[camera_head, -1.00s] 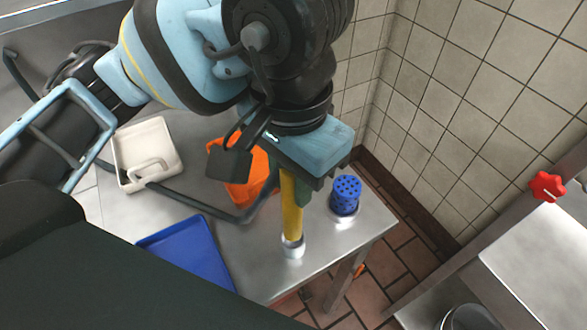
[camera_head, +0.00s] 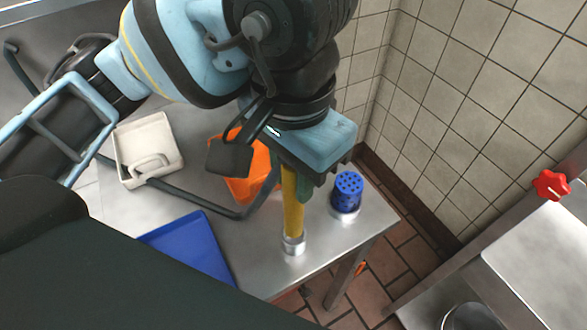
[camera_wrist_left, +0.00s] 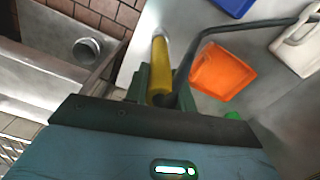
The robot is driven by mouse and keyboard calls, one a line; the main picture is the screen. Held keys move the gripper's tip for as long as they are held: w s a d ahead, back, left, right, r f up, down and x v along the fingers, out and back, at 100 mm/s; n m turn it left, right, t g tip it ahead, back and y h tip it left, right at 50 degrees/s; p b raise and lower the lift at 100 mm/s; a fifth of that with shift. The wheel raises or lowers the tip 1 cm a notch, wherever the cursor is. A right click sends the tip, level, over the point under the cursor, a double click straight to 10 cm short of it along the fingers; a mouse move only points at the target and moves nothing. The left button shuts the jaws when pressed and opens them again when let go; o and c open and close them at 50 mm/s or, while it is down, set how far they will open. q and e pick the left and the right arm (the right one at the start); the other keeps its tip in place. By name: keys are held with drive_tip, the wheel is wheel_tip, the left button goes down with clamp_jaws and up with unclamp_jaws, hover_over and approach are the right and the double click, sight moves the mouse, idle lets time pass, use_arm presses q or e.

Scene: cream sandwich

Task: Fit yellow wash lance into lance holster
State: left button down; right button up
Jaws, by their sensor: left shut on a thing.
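The yellow wash lance (camera_head: 293,210) stands roughly upright near the front edge of the metal table. My left gripper (camera_head: 296,178) is shut on its upper part, and the dark fingers hide that end. A silver metal collar (camera_head: 293,244), apparently the lance holster, surrounds the lance's lower end. I cannot tell how deep the lance sits in it. In the left wrist view, the lance (camera_wrist_left: 160,68) runs from between the fingers (camera_wrist_left: 156,88) to the silver collar. My right gripper is not in view.
A blue perforated cup (camera_head: 346,194) stands right of the lance. An orange container (camera_head: 243,185), a blue tray (camera_head: 190,250) and a beige caddy (camera_head: 128,150) are to its left. A dark bent bar (camera_head: 195,204) crosses the table (camera_head: 240,265). A tiled wall stands behind.

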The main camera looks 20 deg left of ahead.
sight(294, 199)
use_arm(q)
drive_tip(key=shift+b, duration=0.3)
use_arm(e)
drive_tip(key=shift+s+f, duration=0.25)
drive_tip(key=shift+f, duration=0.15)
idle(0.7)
